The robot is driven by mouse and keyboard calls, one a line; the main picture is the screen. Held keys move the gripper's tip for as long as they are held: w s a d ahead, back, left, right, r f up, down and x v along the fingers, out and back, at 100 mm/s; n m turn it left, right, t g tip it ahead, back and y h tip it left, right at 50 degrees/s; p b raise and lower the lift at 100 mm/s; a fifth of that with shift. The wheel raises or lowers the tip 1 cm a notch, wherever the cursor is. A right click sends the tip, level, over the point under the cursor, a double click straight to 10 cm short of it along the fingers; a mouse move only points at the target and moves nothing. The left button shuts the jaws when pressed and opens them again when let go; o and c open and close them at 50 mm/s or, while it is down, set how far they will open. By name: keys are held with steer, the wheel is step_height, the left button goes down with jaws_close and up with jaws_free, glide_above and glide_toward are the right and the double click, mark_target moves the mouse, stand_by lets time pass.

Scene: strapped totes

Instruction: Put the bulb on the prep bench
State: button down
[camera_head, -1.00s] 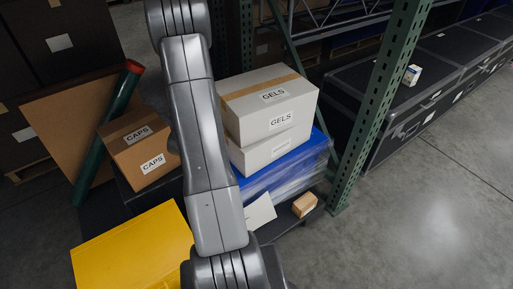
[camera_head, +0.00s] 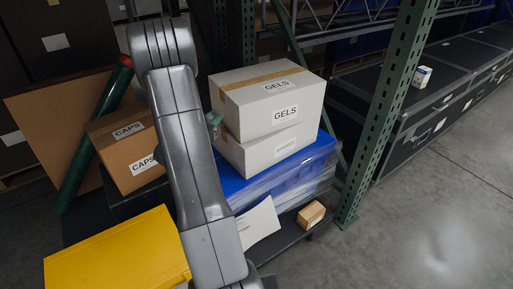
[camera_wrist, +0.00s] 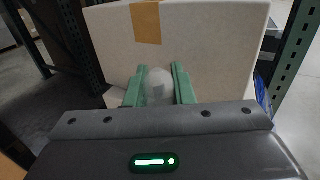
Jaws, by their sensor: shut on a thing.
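My gripper (camera_wrist: 159,78) is shut on the bulb (camera_wrist: 158,86) in the wrist view. The bulb is pale and rounded, held between two green fingers. A large white box with brown tape (camera_wrist: 205,40) stands right behind it; I cannot tell whether they touch. In the head view a green part of my gripper (camera_head: 214,119) shows left of the white GELS box (camera_head: 272,106). My arm hides the rest, and the bulb is not clear there. I cannot tell which surface is the prep bench.
A brown CAPS box (camera_head: 122,150) and a yellow box (camera_head: 120,254) are left of my arm. A blue wrapped tote (camera_head: 245,190) is under the GELS boxes. A green rack post (camera_head: 390,110) stands right. Black cases (camera_head: 455,65) hold a small white box (camera_head: 422,77).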

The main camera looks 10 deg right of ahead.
step_height(320, 180, down, 18)
steer(key=b, duration=0.5)
steer(key=shift+f, duration=0.2)
steer(key=c, duration=1.2)
jaws_free()
steer(key=shift+c, duration=0.2)
steer(key=shift+r, duration=0.1)
